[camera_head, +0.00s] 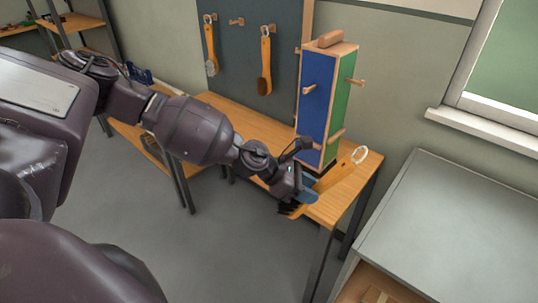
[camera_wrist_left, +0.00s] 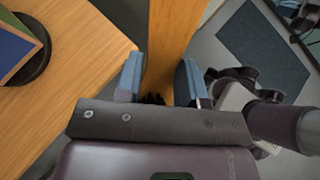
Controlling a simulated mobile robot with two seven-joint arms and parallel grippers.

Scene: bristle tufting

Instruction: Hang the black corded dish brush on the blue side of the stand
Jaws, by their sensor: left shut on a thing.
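My left gripper (camera_head: 308,190) is shut on a brush (camera_head: 334,177) above the front of the wooden table. Its wooden handle slants up to the right and ends in a pale cord loop (camera_head: 360,154); black bristles (camera_head: 289,208) show below the gripper. In the left wrist view the brush's wooden body (camera_wrist_left: 172,40) lies between the fingers (camera_wrist_left: 160,82). The tall stand (camera_head: 317,96) is upright just behind the gripper, with a blue side facing left and a green side (camera_head: 342,98) facing right. A wooden peg (camera_head: 310,87) sticks out high on the blue side. My right gripper is out of view.
Two brushes, one grey-bristled (camera_head: 211,52) and one brown-bristled (camera_head: 265,68), hang on a dark pegboard (camera_head: 239,55) behind the table (camera_head: 228,108). A grey-topped cabinet (camera_head: 450,215) stands at the right, below a window. The table left of the stand is clear.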

